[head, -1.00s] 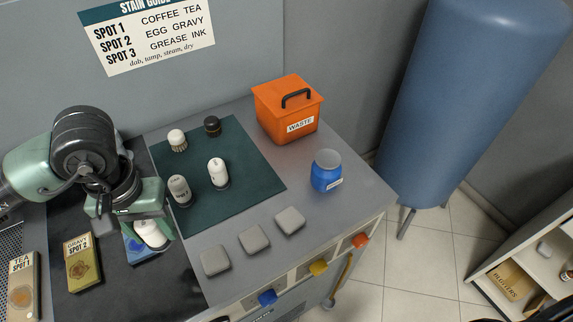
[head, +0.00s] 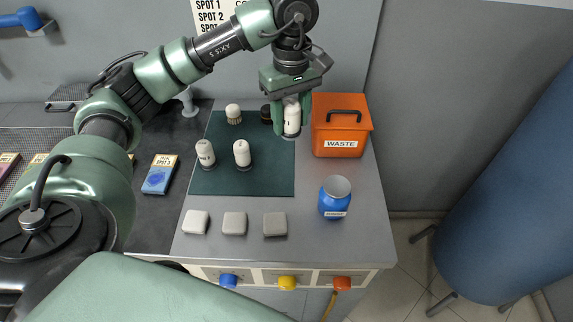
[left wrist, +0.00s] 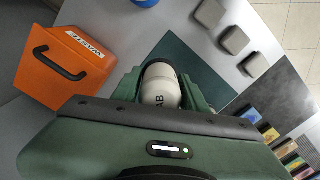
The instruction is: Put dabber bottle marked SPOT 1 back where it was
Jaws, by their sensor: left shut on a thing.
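My left gripper (head: 292,112) is shut on a white dabber bottle (head: 291,120), upright over the back right of the dark green mat (head: 270,180). I cannot tell whether its base touches the mat. In the left wrist view the bottle (left wrist: 160,86) sits between the fingers; only the letters "AB" show, so its spot number is not readable. Two other white dabber bottles stand on the mat, one at the left (head: 205,153) and one nearer the middle (head: 242,155); their labels are too small to read. My right gripper is not in view.
An orange waste bin (head: 340,112) stands close right of the held bottle. A light brush (head: 233,113) and a dark one (head: 266,113) stand at the mat's back. A blue jar (head: 334,200) and three grey pads (head: 234,223) are nearer. The mat's front right is clear.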

